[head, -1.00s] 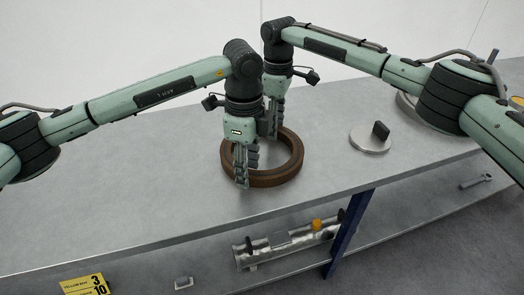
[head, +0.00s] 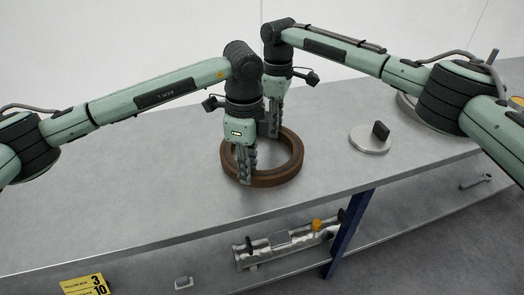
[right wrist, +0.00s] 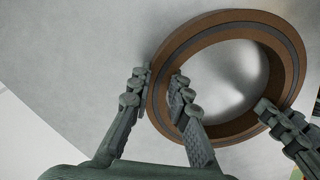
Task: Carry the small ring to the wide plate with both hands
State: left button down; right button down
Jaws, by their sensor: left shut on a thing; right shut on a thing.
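The small ring (head: 283,176), brown with a dark band, lies flat on the grey bench top. My left gripper (head: 246,174) is shut on its near-left wall, fingers pointing down. My right gripper (head: 273,130) is shut on its far wall, partly hidden behind the left gripper. In the right wrist view, the ring (right wrist: 165,75) passes between the right gripper's fingers (right wrist: 160,100), and the left gripper (right wrist: 288,130) is at the ring's right side. A pale round piece (head: 404,106) is mostly hidden by my right arm; I cannot tell whether it is the wide plate.
A grey disc (head: 360,144) with an upright black block stands right of the ring, apart from it. The bench top (head: 130,185) is clear to the left. A lower shelf holds a metal cylinder (head: 290,247), a wrench (head: 476,181) and a yellow card (head: 84,284).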

pick_arm(q)
jog(key=shift+r, duration=0.1)
pick_arm(e)
jog(key=shift+r, duration=0.1)
